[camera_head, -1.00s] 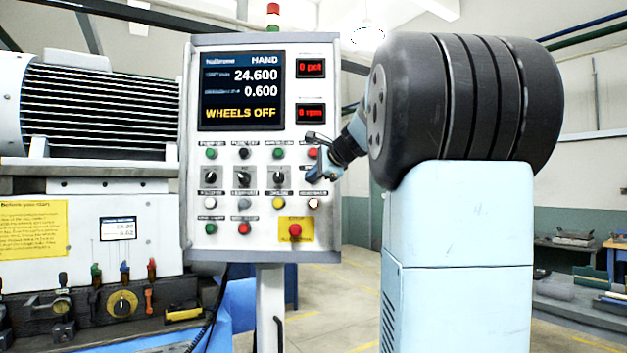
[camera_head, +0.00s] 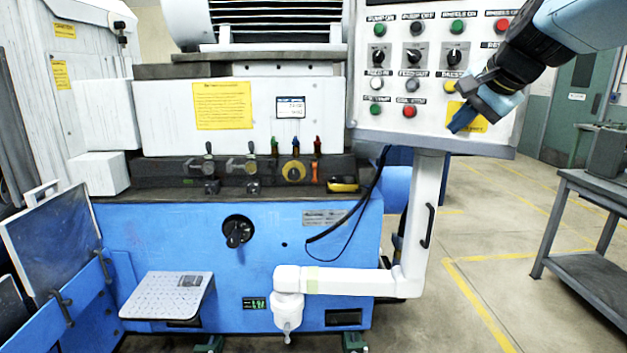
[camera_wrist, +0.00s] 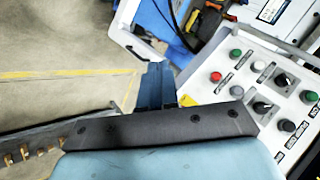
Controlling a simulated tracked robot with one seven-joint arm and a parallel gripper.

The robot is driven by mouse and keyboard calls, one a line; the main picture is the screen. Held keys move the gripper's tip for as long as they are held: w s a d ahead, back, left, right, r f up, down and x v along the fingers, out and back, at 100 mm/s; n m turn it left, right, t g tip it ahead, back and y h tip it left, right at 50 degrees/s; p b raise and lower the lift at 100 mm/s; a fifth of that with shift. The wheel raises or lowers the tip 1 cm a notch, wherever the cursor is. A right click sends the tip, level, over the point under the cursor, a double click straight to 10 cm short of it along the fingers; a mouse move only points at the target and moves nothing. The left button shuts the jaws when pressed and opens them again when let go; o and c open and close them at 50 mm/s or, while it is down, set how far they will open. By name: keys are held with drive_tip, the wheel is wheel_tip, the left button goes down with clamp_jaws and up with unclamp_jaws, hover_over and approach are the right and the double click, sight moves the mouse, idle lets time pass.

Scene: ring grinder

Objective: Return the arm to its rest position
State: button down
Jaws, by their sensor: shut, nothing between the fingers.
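My gripper (camera_head: 463,119) is at the upper right in the head view, in front of the lower right corner of the control panel (camera_head: 385,122). My arm comes in from the upper right corner. The gripper hides part of the panel's yellow plate and nearby controls. In the wrist view my gripper (camera_wrist: 157,86) shows as blue fingers closed together, pointing up in the picture, with nothing between them. The panel (camera_wrist: 232,112) lies to their right there. I cannot tell the exact gap between gripper and panel.
The blue grinder base (camera_head: 200,240) stands at left, with a row of levers above it. A white support arm (camera_head: 350,281) carries the panel post. A grey table (camera_head: 590,200) stands at right. Open floor (camera_head: 480,230) with yellow lines lies between them.

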drive_tip(key=s+a+f+n+g+h, duration=0.1)
drive_tip(key=s+a+f+n, duration=0.1)
drive_tip(key=s+f+n, duration=0.3)
drive_tip(key=s+a+f+n+g+h, duration=0.1)
drive_tip(key=s+f+n, duration=0.3)
drive_tip(key=s+f, duration=0.6)
drive_tip(key=shift+s+a+f+n+g, duration=0.45)
drive_tip(key=shift+s+a, duration=0.3)
drive_tip(key=shift+s, duration=0.3)
